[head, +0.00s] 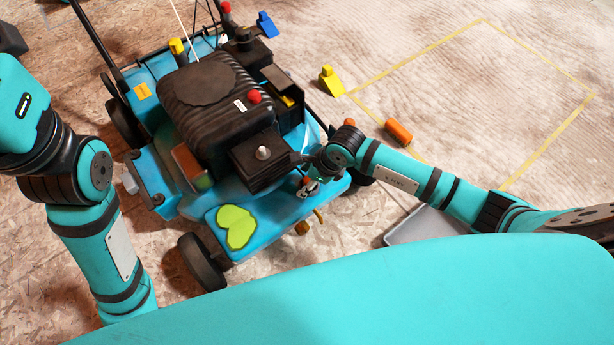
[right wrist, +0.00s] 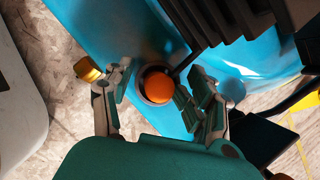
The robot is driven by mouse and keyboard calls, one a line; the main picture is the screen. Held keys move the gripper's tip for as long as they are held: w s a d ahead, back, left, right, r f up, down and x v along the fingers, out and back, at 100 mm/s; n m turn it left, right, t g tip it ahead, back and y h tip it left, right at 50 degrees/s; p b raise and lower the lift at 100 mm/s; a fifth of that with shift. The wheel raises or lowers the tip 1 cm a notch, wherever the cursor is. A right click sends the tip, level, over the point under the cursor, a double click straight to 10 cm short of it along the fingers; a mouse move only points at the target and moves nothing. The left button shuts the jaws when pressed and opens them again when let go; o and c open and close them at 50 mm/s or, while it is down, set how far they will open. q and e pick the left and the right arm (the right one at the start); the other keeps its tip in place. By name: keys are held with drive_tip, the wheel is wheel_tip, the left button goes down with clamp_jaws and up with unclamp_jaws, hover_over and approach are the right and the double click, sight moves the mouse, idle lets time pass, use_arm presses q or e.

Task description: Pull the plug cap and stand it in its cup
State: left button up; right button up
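An orange round-topped piece (right wrist: 158,87), which looks like the plug cap, sits in a dark ring or cup on the blue mower deck (right wrist: 125,55). I cannot tell how deep it sits. My right gripper (right wrist: 158,96) has its fingers spread, one on each side of the orange piece, with nothing held; I cannot tell if the right finger touches it. In the head view the right gripper (head: 309,187) is small, low over the deck's front right corner. The mower's black engine (head: 205,95) carries a pale metal knob (head: 262,152). My left gripper is out of view.
A brass fitting (right wrist: 88,69) sticks out at the deck edge. A lime-green patch (head: 236,226) lies on the deck. The taped rectangle (head: 541,57) looks empty.

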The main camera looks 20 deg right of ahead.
drive_tip(key=shift+d+f, duration=0.1)
drive_tip(key=shift+d, duration=0.1)
drive_tip(key=v, duration=1.2)
